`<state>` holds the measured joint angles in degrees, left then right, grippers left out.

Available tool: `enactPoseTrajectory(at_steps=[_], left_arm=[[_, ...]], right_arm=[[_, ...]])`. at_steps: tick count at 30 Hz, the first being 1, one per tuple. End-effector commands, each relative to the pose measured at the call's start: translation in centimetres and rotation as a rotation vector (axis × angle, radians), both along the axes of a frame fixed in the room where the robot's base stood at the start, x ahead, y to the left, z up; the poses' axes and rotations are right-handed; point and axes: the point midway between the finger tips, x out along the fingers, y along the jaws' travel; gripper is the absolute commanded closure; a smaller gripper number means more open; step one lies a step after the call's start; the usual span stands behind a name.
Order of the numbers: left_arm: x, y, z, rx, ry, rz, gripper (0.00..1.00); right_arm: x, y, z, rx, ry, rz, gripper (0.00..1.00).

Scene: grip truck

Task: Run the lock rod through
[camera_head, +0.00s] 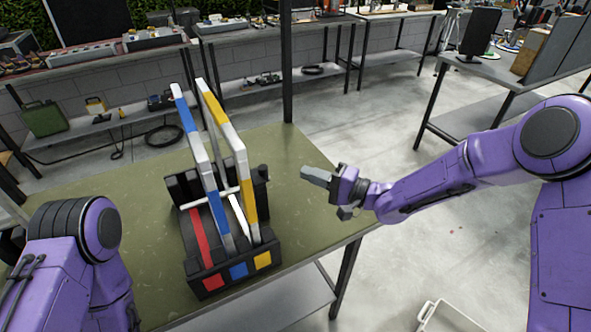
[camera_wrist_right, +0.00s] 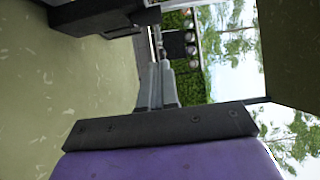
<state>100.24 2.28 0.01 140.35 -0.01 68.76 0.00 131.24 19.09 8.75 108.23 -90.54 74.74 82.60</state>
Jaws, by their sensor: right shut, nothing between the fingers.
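A black rack (camera_head: 206,270) stands on the green table, with red, blue and yellow squares on its front. A blue-and-white bar (camera_head: 200,148) and a yellow-and-white bar (camera_head: 222,132) stand up tilted in it. A red bar (camera_head: 201,238) lies low at the left. A thin white rod (camera_head: 196,203) lies crosswise by the bars; I cannot tell whether it passes through them. My right gripper (camera_head: 304,173) is shut and empty, to the right of the rack and apart from it. Its fingers (camera_wrist_right: 158,68) show together in the right wrist view. My left gripper is out of view.
The green table (camera_head: 148,208) is bare around the rack. Its right edge lies beneath my right gripper. Benches with tools (camera_head: 264,32) stand behind, across open floor. A pale bin (camera_head: 440,318) is on the floor at the lower right.

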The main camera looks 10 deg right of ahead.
Motion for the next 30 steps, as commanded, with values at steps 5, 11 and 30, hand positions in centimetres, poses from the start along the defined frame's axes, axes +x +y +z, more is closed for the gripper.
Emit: enactPoseTrajectory(at_steps=[5,11,30], left_arm=[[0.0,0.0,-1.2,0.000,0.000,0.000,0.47],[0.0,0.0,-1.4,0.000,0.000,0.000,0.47],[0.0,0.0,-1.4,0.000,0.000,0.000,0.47]], right_arm=[[-2.2,-3.0,-0.2,0.002,-0.001,-0.001,1.00],[-3.4,-4.7,0.0,0.001,-0.002,0.000,1.00],[-3.6,-4.8,0.0,0.000,0.000,0.001,1.00]])
